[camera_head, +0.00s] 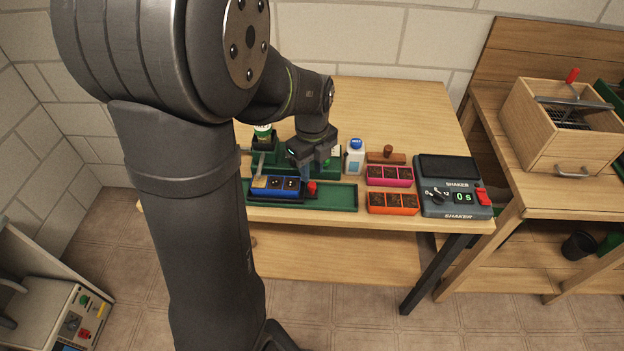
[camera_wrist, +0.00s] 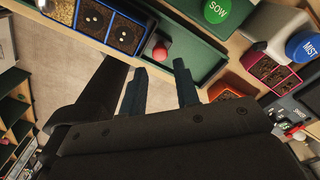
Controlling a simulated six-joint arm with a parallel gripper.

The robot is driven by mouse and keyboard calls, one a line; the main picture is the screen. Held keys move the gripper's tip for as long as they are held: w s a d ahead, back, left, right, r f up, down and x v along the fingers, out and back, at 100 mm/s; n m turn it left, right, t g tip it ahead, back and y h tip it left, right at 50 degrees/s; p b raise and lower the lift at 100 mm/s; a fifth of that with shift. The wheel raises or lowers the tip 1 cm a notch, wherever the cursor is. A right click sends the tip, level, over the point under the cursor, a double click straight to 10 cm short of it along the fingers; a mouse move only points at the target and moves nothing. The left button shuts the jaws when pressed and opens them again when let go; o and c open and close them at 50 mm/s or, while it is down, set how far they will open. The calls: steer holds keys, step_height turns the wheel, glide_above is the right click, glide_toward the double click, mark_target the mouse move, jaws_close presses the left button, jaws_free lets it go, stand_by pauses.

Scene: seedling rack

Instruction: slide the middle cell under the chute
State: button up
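A blue tray (camera_head: 274,193) with three cells in a row sits in a green track (camera_head: 340,197). Its left cell looks tan and filled; the middle cell (camera_head: 275,183) and right cell are dark with small holes. A grey chute (camera_head: 261,163) comes down at the left cell. A red knob (camera_head: 312,187) is at the tray's right end. In the wrist view the blue tray (camera_wrist: 108,43) and red knob (camera_wrist: 160,51) are at upper left. My gripper (camera_wrist: 160,72) is open and empty, its fingertips near the knob; I cannot tell if they touch it.
A green SOW button (camera_wrist: 216,11) and a white MIST bottle (camera_head: 355,158) are behind the track. Pink (camera_head: 390,175) and orange (camera_head: 393,203) trays and a shaker (camera_head: 453,187) stand right. The track is clear right of the knob.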

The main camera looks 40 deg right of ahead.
mark_target(312, 184)
steer(key=shift+f, duration=2.4)
jaws_close()
